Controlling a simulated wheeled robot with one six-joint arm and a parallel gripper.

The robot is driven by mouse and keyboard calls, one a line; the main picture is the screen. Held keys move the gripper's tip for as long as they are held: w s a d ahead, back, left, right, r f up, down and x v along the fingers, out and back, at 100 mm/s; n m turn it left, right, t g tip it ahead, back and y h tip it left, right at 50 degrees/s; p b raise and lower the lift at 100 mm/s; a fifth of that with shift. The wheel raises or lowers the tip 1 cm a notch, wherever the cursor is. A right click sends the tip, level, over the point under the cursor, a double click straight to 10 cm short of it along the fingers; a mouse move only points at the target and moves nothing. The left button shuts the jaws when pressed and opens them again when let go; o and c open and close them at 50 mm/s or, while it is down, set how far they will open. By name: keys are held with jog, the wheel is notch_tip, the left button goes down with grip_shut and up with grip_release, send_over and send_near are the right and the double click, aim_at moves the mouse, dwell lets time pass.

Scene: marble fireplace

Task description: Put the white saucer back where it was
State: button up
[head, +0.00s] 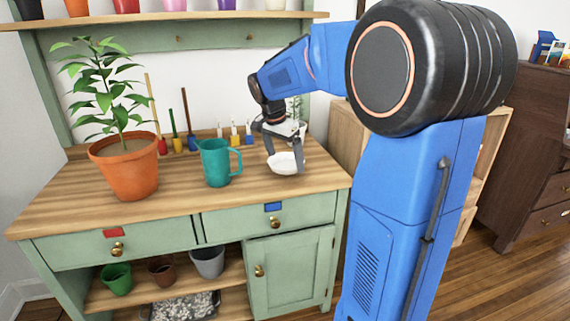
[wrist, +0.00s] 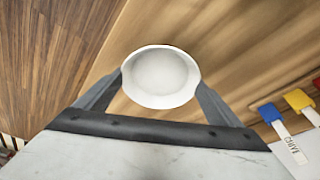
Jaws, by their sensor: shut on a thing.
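The white saucer (head: 284,164) is a small, round, shallow dish over the right part of the wooden bench top (head: 240,199). My gripper (head: 285,166) is shut on it, with one finger at each side of its rim. In the wrist view the saucer (wrist: 160,77) sits between the two fingertips (wrist: 161,84), its hollow facing the camera. It looks roughly level. I cannot tell whether its underside touches the bench top or hangs slightly above it.
A potted plant (head: 127,165) is farther left. Tools and labelled markers (head: 234,134) line the back; a small plant (head: 297,117) stands behind my gripper. The front right of the top is clear.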

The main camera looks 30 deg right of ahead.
jog(key=shift+f, duration=0.9)
jog(key=shift+f, duration=0.15)
jog(key=o, duration=0.9)
jog(key=shift+o, duration=0.2)
jog(key=v, duration=1.2)
jog(key=s+a+f+n+t+y, duration=0.1)
jog(key=s+a+f+n, duration=0.3)
jog(key=s, duration=0.5)
jog(key=s+a+f+n+t+y, duration=0.1)
jog(key=s+a+f+n, duration=0.3)
jog(key=s, duration=0.6)
jog(key=s+a+f+n+t+y, duration=0.1)
jog(key=s+a+f+n+t, duration=0.1)
jog(key=s+a+f+n, duration=0.2)
jog(key=s+f+n, duration=0.3)
jog(key=s, duration=0.3)
jog(key=shift+f, duration=0.2)
jog(key=shift+s+a, duration=0.1)
jog(key=shift+s, duration=0.05)
